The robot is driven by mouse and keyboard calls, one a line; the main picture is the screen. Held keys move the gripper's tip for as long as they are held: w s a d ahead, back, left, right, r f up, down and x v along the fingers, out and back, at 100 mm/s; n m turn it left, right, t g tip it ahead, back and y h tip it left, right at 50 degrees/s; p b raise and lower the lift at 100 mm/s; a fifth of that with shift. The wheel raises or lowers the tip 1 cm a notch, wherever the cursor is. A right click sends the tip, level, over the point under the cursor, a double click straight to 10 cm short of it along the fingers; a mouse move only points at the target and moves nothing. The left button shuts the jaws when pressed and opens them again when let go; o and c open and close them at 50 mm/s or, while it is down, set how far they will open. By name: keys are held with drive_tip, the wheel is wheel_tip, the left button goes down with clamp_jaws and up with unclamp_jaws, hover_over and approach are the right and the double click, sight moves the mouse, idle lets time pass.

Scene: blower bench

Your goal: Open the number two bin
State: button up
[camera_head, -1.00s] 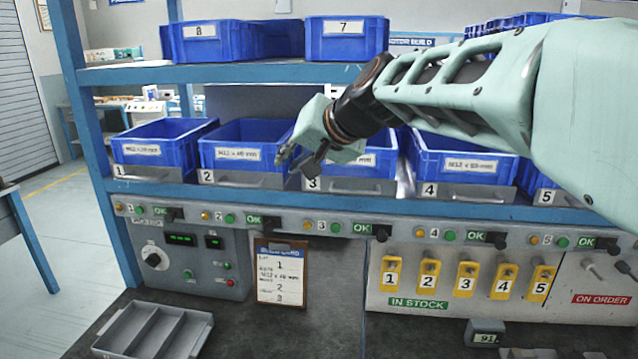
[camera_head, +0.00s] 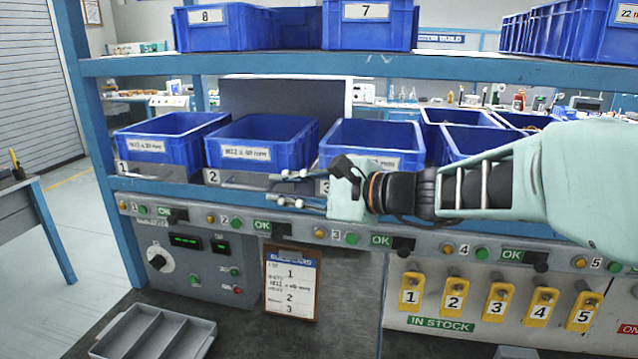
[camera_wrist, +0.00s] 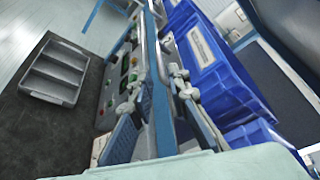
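The number two bin (camera_head: 262,130) is a blue bin on the lower shelf, between bins one and three. A grey metal front panel (camera_head: 228,177) with the number 2 and a bar handle stands across its lower front, like the panel on bin one. My gripper (camera_head: 285,188) is open and points left, with its two fingers one above the other. The fingertips are near the right end of that panel, and contact cannot be told. In the wrist view the open fingers (camera_wrist: 155,88) straddle the shelf edge, with blue bins to their right.
Bin one (camera_head: 172,140) is left of bin two; bin three (camera_head: 372,140) is behind my gripper. The shelf rail below carries buttons and OK displays (camera_head: 260,227). An upper shelf (camera_head: 300,64) runs above. A grey tray (camera_head: 152,332) lies on the bench.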

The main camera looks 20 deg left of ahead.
sight(250, 188)
drive_tip(key=x, duration=1)
drive_tip(key=shift+a+p, duration=0.15)
drive_tip(key=shift+p, duration=0.15)
drive_tip(key=shift+c, duration=0.5)
clamp_jaws()
drive_tip(key=shift+f, duration=0.1)
